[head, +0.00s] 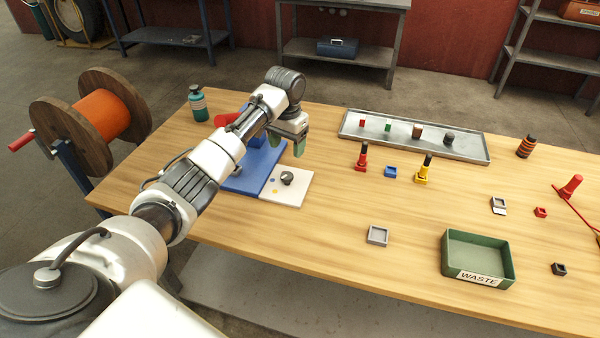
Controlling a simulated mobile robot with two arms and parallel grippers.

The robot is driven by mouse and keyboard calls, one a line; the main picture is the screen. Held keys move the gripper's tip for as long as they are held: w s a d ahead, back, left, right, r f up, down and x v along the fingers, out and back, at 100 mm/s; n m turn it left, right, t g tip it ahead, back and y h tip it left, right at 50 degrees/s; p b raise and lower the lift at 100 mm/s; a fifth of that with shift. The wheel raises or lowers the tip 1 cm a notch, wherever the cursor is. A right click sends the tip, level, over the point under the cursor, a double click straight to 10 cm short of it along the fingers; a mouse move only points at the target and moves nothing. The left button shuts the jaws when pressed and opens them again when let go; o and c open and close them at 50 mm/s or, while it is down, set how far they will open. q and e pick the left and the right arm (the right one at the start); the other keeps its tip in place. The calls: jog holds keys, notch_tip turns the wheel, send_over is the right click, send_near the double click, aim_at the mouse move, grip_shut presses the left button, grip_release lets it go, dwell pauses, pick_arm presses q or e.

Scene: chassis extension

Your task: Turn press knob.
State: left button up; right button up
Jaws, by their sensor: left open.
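The press has a blue base (266,172) on the table, partly hidden behind my left arm. A white plate (295,191) at its front right carries a dark round knob (287,178) and small yellow and blue dots. A red part (226,119) shows behind the arm. My left gripper (300,149) points down above and behind the knob, near the press's right edge, apart from the knob. It is open, and I see nothing between its fingers. My right gripper is out of view.
A grey metal tray (348,128) with several small parts lies at the back. A green waste bin (480,240) stands at the front right. A red and a yellow tool (424,170) stand mid-table. A teal bottle (198,104) and an orange cable reel (100,117) are left.

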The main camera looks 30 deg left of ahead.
aim_at(287, 175)
pick_arm(q)
jog(key=f, duration=0.2)
jog(key=s+f, duration=0.1)
jog(key=shift+a+f+p, duration=0.15)
jog(key=shift+f+p, duration=0.2)
jog(key=shift+p, duration=0.05)
jog(key=f, duration=0.3)
jog(key=shift+w+f, duration=0.3)
notch_tip(287, 175, down, 2)
jog(key=shift+f, duration=0.4)
jog(key=c, duration=0.9)
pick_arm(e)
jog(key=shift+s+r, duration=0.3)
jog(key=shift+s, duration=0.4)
